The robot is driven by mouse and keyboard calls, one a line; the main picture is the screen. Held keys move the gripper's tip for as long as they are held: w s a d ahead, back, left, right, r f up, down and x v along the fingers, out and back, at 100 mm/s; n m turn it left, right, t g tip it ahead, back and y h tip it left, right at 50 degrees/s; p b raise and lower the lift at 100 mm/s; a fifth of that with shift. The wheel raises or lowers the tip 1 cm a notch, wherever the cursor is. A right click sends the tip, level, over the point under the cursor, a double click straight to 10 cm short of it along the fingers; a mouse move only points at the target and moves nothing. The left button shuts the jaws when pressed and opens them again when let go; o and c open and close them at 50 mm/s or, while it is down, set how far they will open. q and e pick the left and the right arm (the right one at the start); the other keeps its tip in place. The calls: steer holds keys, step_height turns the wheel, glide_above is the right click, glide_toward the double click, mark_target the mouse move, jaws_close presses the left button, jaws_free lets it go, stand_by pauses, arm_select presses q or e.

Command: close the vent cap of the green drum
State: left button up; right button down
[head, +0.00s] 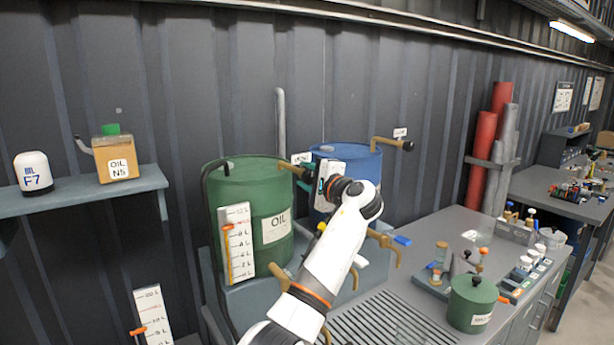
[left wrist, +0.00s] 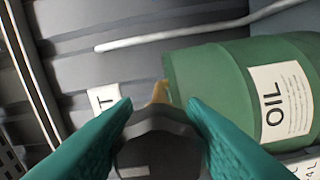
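The green drum (head: 225,190) stands upright on a grey stand, with an OIL label facing forward. It fills the right of the left wrist view (left wrist: 222,85). A brass neck (head: 290,167) with a dark vent cap (head: 306,176) sticks out from its upper right. My left gripper (head: 322,180) is at this cap. In the left wrist view its teal fingers lie on both sides of the dark cap (left wrist: 160,140), with the brass neck (left wrist: 159,93) beyond. Whether both fingers press on the cap cannot be told. My right gripper is in neither view.
A blue drum (head: 350,152) with its own brass pipe (head: 385,143) stands close on the right. Brass taps (head: 283,278) and a level gauge (head: 238,245) are in front. A small green pot (head: 472,302) stands on the bench. The ribbed wall is close behind.

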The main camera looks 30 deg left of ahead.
arm_select(q)
steer(key=o, duration=0.3)
steer(key=shift+d, duration=0.15)
steer(key=b+v, duration=0.4)
steer(key=v, duration=0.7)
steer(key=shift+s+d+b, duration=0.15)
steer(key=shift+d+b, duration=0.25)
steer(key=shift+f, duration=0.1)
